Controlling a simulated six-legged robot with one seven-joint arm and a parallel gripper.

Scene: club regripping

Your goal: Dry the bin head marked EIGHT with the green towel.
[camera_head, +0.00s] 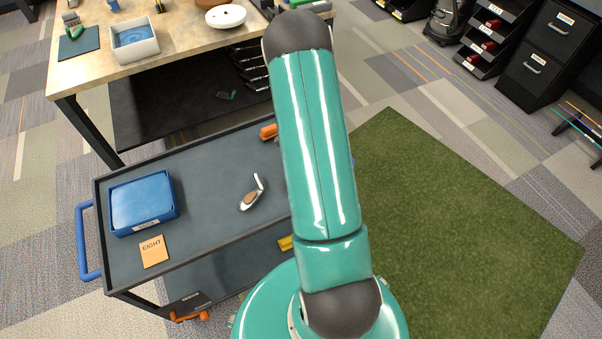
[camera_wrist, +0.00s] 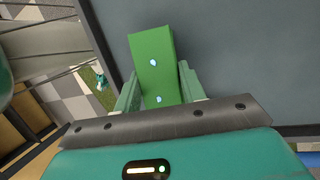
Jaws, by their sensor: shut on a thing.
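My gripper (camera_wrist: 157,82) is shut on a green folded piece, which looks like the green towel (camera_wrist: 152,50), with two pale, drop-like spots on it. A plain grey surface lies beyond it in the wrist view. In the head view my arm hides the gripper and towel. A small silver club head with a brown patch (camera_head: 249,199) lies on the grey cart top (camera_head: 215,165), left of my arm. An orange-tan card marked EIGHT (camera_head: 153,251) lies at the cart's front left. Behind it sits a blue bin (camera_head: 143,202); I cannot make out its label.
A blue handle (camera_head: 86,240) is on the cart's left side. An orange item (camera_head: 268,132) lies at its back edge, partly hidden by my arm. A wooden bench (camera_head: 180,40) behind holds a white tub of blue liquid (camera_head: 134,43). Green turf (camera_head: 450,220) covers the floor at right.

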